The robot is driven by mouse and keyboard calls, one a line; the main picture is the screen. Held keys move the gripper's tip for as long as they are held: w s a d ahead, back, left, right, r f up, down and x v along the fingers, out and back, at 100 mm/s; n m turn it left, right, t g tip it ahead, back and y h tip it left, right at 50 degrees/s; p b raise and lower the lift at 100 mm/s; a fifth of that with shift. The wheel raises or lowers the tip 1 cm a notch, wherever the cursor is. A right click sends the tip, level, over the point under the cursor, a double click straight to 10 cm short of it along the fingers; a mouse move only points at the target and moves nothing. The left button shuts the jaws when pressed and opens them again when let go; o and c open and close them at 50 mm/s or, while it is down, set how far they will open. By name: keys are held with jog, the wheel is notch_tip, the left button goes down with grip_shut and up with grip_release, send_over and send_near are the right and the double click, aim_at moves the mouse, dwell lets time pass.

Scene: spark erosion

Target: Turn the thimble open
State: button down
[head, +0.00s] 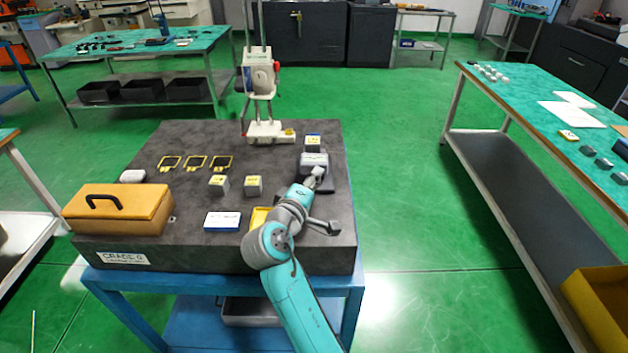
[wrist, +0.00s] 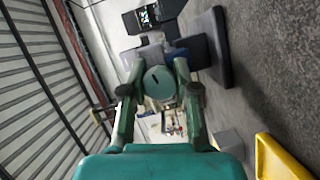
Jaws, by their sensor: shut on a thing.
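A grey bench instrument (head: 314,160) stands near the right edge of the granite plate. It also shows in the wrist view, with a dark body, a grey base (wrist: 212,48) and a small lit display (wrist: 146,15). The thimble (wrist: 160,83) appears in the wrist view as a round, green-grey end face with a short dark slot. My gripper (wrist: 158,80) is shut on the thimble, one finger on each side of it. In the head view my gripper (head: 316,178) reaches the near side of the instrument, and the thimble is hidden there.
On the granite plate (head: 150,143) are an orange case (head: 118,210), small grey blocks (head: 253,186), a blue-white box (head: 222,221), a yellow tray (head: 260,217) beside my arm, and a tall white stand (head: 264,130) behind.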

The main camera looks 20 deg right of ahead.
jog(key=n+t, duration=0.1)
jog(key=n, duration=0.2)
jog(key=n+t+h, duration=0.1)
jog(key=n, duration=0.3)
jog(key=shift+f+h, duration=0.1)
jog(key=shift+h, duration=0.2)
jog(key=n+t, duration=0.1)
jog(key=n, duration=0.3)
jog(key=n+t+y, duration=0.1)
jog(key=n+t, duration=0.1)
jog(key=n, duration=0.1)
jog(key=shift+n+t, duration=0.3)
jog(key=shift+n, duration=0.4)
jog(key=c, duration=0.8)
grip_release()
jog(key=shift+c, duration=0.2)
jog(key=s+a, duration=0.6)
jog(key=s, duration=0.5)
jog(key=shift+s+a+f, duration=0.15)
jog(key=shift+a, duration=0.2)
